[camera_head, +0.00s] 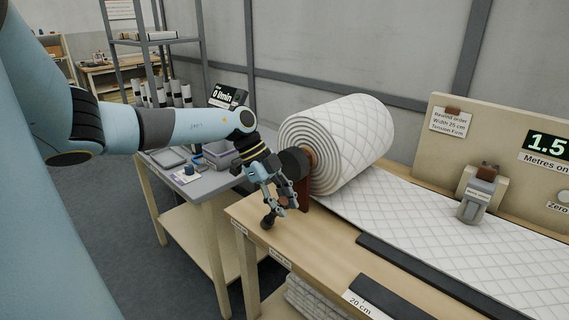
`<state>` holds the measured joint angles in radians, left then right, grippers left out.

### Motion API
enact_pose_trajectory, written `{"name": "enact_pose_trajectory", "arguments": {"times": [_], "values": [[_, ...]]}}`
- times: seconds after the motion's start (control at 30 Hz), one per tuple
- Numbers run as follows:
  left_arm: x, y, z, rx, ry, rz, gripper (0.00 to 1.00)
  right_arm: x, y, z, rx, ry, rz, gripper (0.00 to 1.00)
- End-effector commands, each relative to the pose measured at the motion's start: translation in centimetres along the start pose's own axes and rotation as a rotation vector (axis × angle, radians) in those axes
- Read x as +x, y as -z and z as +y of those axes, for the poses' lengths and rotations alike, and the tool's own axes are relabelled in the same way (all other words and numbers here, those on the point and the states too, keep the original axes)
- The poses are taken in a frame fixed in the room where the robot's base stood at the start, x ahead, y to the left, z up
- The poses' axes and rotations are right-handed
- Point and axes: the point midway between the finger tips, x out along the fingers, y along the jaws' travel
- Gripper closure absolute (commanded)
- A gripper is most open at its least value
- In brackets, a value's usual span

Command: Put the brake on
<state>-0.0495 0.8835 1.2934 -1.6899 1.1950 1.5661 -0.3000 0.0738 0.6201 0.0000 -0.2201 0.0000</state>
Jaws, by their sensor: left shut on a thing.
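A large quilted white roll (345,140) lies on the left part of the wooden bench, and its sheet (430,215) runs off to the right along the bench. A dark round hub (293,162) and a brown upright (303,192) stand at the roll's near end. My left gripper (280,206) is beside the upright, above the bench's left end. It is shut on what looks like the brake lever, whose dark knob (268,221) shows just below the fingers. The fingers and wrist hide most of the lever. My right gripper is not in view.
A dark strip (435,270) lies along the bench front. A grey clamp-like device (478,195) stands before a back panel with a display reading 1.5 (548,143). A side table (205,178) with trays and a small screen (228,95) stands to the left.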

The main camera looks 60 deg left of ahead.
Motion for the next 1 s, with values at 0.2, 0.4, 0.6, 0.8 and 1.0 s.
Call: {"name": "enact_pose_trajectory", "arguments": {"times": [0.2,0.4,0.6,0.8,1.0], "values": [[0.2,0.1,0.3,-0.004,-0.006,0.003,1.0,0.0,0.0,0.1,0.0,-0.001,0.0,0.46],[0.3,0.1,0.3,-0.005,-0.007,0.004,0.73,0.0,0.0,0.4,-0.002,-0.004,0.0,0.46],[0.2,0.0,0.2,-0.003,-0.004,0.002,0.52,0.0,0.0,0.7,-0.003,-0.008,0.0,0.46],[0.1,0.0,0.1,-0.002,-0.003,0.0,0.52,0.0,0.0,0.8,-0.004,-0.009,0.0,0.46],[-1.7,-0.2,0.1,0.0,-0.002,-0.004,0.52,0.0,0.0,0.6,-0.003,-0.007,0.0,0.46]]}}
